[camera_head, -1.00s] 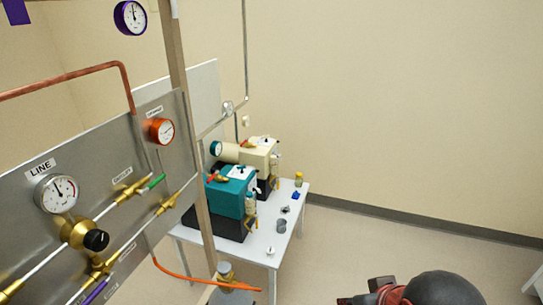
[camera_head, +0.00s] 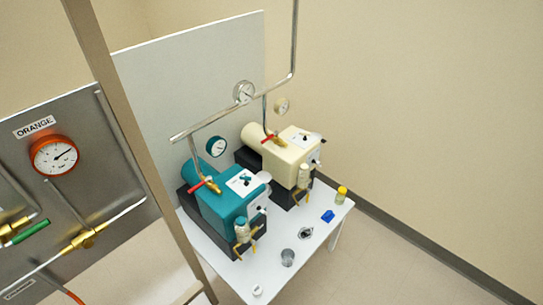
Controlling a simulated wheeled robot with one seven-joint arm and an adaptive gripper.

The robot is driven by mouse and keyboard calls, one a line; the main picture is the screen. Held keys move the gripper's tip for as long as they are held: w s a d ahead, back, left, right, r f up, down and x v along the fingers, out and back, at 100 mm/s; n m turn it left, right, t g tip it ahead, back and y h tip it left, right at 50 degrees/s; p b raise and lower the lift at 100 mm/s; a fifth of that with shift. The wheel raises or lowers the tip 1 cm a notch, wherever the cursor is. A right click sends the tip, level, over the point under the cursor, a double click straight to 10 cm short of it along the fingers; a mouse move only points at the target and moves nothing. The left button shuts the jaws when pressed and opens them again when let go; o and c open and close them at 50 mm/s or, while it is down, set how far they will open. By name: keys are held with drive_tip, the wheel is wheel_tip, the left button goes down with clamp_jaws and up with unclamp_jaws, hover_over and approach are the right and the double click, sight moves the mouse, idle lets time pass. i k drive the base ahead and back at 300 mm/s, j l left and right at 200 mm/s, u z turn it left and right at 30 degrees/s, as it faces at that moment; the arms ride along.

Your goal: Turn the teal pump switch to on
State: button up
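The teal pump (camera_head: 224,206) stands on a small white table, on a black base. A white plate with a dark switch (camera_head: 245,179) is on its top face; which way the switch points is too small to tell. A red-handled valve (camera_head: 203,184) and a teal-rimmed gauge (camera_head: 216,146) are at its back. A glass jar with brass fittings (camera_head: 242,230) is on its front. My gripper is not in view.
A cream pump (camera_head: 283,151) stands behind and right of the teal one. Small items, including a blue piece (camera_head: 328,216) and a yellow-capped bottle (camera_head: 341,194), lie on the white table (camera_head: 318,234). An upright post (camera_head: 140,150) and gauge panel (camera_head: 75,185) stand left. Floor at right is clear.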

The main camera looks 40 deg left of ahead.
sight(243, 178)
drive_tip(key=i+u, duration=1.05)
drive_tip(key=i+j+u, duration=0.25)
drive_tip(key=i+u, duration=0.3)
drive_tip(key=i, duration=0.2)
